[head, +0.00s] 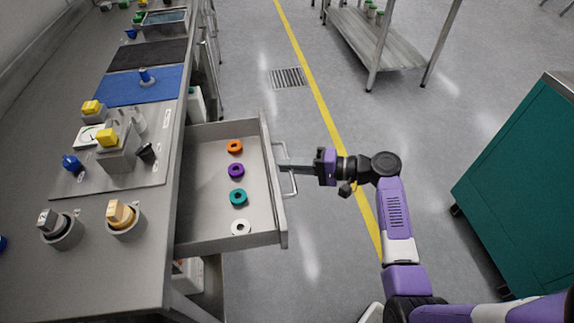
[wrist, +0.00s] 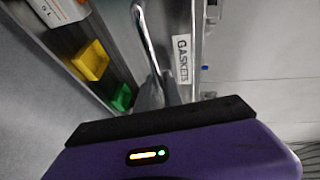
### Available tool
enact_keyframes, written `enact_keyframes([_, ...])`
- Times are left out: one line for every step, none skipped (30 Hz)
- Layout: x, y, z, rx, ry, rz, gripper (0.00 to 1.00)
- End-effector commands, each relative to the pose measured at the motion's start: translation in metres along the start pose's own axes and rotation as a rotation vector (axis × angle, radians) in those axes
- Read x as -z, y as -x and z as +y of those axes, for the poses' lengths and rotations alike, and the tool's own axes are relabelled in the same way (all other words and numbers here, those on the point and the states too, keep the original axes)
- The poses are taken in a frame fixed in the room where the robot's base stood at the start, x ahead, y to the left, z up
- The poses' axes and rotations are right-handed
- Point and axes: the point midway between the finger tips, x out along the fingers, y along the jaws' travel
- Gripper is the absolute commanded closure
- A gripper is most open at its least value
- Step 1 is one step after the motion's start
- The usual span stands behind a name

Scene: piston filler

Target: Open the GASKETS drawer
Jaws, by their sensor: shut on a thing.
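The GASKETS drawer (head: 205,218) stands pulled well out from under the steel bench in the head view. Inside it lie an orange ring (head: 235,147), a purple ring (head: 236,170), a teal ring (head: 238,197) and a white ring (head: 241,228). My gripper (head: 285,165) is at the drawer front, shut on the metal bar handle (head: 291,184). The wrist view shows the handle (wrist: 146,40) running between my fingers and the GASKETS label (wrist: 182,60) on the drawer front. The exact finger contact is partly hidden.
The bench top (head: 90,275) holds knobs, fixtures and a blue mat (head: 125,88). A teal cabinet (head: 520,180) stands at the right, and a metal shelf rack (head: 375,45) at the back. The floor between drawer and cabinet is open around my arm.

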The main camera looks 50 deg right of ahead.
Motion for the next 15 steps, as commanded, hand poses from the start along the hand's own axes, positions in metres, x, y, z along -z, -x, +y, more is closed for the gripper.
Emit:
enact_keyframes([-0.0006,-0.0003,0.0011,-0.002,-0.001,-0.001,1.0])
enact_keyframes([-0.0006,-0.0003,0.0011,-0.002,-0.001,-0.001,1.0])
enact_keyframes([-0.0006,-0.0004,0.0011,-0.002,-0.001,-0.001,0.85])
enact_keyframes([-0.0006,-0.0004,0.0011,-0.002,-0.001,-0.001,0.79])
enact_keyframes([-0.0006,-0.0004,0.001,-0.002,-0.001,-0.001,0.73])
enact_keyframes([-0.0006,-0.0004,0.0009,-0.002,-0.001,-0.001,0.68])
enact_keyframes([-0.0005,-0.0004,0.0008,-0.002,-0.001,-0.001,0.68])
enact_keyframes([-0.0005,-0.0004,0.0007,-0.001,-0.001,-0.001,0.68])
enact_keyframes([-0.0004,-0.0005,0.0006,-0.001,-0.001,-0.001,0.68])
enact_keyframes([-0.0004,-0.0005,0.0005,-0.001,-0.001,-0.001,0.68])
enact_keyframes([-0.0004,-0.0004,0.0005,-0.001,0.0,-0.001,0.68])
enact_keyframes([-0.0003,-0.0004,0.0004,-0.001,0.0,0.0,0.68])
enact_keyframes([-0.0003,-0.0004,0.0003,-0.001,0.0,0.0,0.68])
enact_keyframes([-0.0002,-0.0003,0.0003,-0.001,0.0,0.0,0.68])
enact_keyframes([-0.0001,0.0004,0.0002,-0.001,0.0,0.0,0.68])
